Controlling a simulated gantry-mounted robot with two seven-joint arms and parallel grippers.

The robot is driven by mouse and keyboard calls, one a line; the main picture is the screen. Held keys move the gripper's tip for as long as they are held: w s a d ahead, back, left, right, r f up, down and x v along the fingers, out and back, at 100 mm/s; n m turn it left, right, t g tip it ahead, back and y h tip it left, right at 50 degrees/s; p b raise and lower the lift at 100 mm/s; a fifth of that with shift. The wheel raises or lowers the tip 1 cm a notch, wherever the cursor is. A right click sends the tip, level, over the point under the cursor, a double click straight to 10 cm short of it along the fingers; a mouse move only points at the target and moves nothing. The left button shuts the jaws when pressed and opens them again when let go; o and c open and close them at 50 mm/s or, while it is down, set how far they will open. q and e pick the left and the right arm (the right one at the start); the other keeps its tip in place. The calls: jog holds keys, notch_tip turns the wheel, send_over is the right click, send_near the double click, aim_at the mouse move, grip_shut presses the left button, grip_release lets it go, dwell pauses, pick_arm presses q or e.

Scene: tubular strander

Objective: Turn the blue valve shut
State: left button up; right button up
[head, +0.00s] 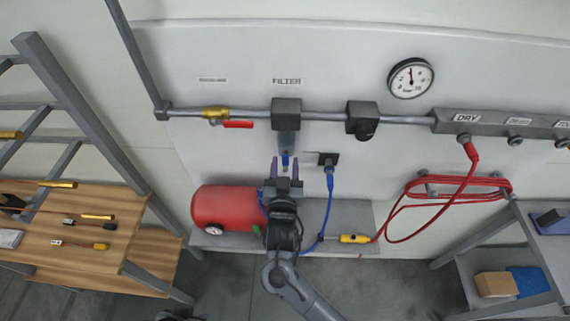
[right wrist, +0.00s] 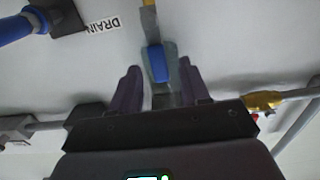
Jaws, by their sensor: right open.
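The blue valve (head: 285,161) is a small blue handle under the grey filter bowl (head: 288,140), low on the wall panel. It also shows in the right wrist view (right wrist: 157,64), with its long side along the finger direction. My right gripper (head: 285,166) is open and empty, with its two dark purple fingers pointing at the panel. In both views the handle appears between the fingertips, with a gap on each side. I cannot tell whether the tips reach as deep as the handle. My left gripper is not seen.
A blue hose (head: 328,205) hangs from a dark drain fitting (head: 328,159) just right of the gripper. A red tank (head: 222,206) lies on the shelf to the left. Above run the pipe (head: 325,115) and a red lever (head: 238,125). A red hose (head: 455,195) hangs farther right.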

jog(key=shift+w, duration=0.2)
grip_shut()
dwell(0.4)
